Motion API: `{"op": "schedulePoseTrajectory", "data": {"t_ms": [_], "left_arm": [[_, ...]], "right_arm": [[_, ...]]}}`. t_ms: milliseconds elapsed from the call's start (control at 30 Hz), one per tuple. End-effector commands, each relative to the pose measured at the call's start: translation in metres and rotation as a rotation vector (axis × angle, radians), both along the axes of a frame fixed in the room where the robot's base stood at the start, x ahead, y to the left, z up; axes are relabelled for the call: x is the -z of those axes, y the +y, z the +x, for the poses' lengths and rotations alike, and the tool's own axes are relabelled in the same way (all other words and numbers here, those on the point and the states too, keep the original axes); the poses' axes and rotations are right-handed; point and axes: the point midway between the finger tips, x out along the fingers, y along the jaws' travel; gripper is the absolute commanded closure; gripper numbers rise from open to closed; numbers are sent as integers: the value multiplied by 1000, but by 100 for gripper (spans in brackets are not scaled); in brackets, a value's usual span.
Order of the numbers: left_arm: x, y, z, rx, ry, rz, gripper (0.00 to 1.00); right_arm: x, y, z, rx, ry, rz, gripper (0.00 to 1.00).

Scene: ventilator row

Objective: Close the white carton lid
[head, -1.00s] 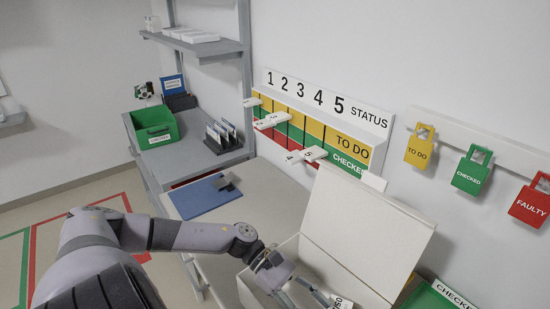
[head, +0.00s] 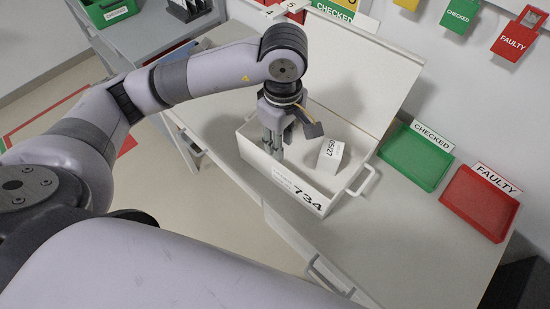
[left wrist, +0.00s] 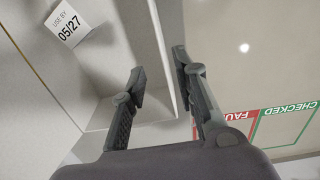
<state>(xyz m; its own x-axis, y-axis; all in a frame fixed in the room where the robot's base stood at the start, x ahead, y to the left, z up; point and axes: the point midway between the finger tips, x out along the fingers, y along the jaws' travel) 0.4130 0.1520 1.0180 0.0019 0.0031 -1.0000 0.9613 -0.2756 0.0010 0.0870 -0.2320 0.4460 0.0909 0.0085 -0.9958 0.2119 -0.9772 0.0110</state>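The white carton (head: 308,192) stands on the bench with its lid (head: 375,75) raised and leaning back at the rear. A small white box marked 05/27 (head: 330,154) sits inside; it also shows in the left wrist view (left wrist: 70,22). My left gripper (head: 272,145) points down at the carton's left end. In the left wrist view its fingers (left wrist: 158,70) are apart, with a carton wall (left wrist: 165,60) between them, one finger on the inner side and one on the outer. Contact with the wall is unclear. My right gripper is not in view.
A green CHECKED tray (head: 414,158) and a red FAULTY tray (head: 480,202) lie to the carton's right. Hanging tags (head: 516,35) are on the wall behind. A handle (head: 362,182) sticks out from the carton's right end. The bench between carton and trays is clear.

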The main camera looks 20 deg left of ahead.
Motion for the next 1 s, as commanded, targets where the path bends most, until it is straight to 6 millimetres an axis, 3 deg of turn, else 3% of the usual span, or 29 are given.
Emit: {"op": "schedulePoseTrajectory", "data": {"t_ms": [600, 800, 1000], "left_arm": [[120, 0, -2, -1, 8, -1, 72], [146, 0, -1, 0, 5, -2, 72], [156, 0, -1, 1, 4, -2, 72]], "right_arm": [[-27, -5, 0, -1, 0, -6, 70], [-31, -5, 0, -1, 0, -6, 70], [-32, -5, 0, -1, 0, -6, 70]]}}
